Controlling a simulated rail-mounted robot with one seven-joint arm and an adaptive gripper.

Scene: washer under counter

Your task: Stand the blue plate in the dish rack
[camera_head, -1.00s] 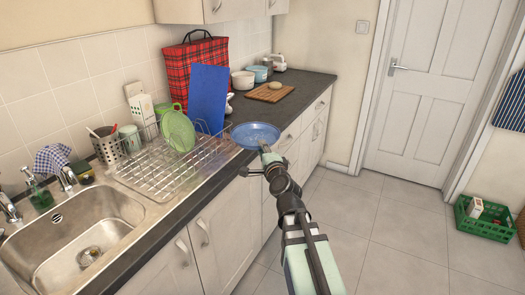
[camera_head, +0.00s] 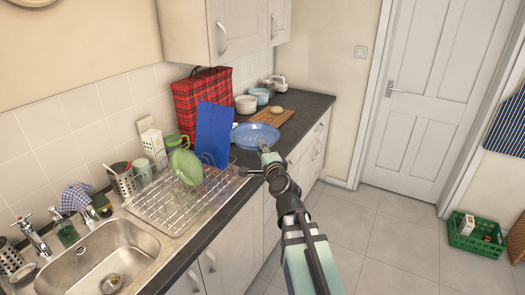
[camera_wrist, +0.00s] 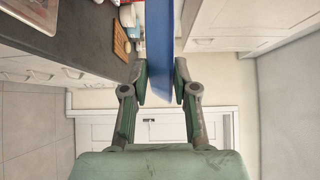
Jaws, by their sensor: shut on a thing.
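The blue plate (camera_head: 255,136) is held by my gripper (camera_head: 266,150) at the front edge of the dark counter, right of the dish rack. In the wrist view the plate (camera_wrist: 160,55) shows edge-on between the two fingers of my gripper (camera_wrist: 160,82), which are shut on it. The wire dish rack (camera_head: 165,212) stands on the drainer beside the sink. A green plate (camera_head: 187,167) stands in the rack towards its back. My gripper is beyond the rack's right end, apart from it.
A blue board (camera_head: 212,134) stands upright behind the rack, before a red checked bag (camera_head: 200,100). A cup (camera_head: 142,170) and a utensil holder (camera_head: 124,184) stand behind the rack. A wooden board (camera_head: 272,117) and pots (camera_head: 246,104) lie farther along. The rack's front part is clear.

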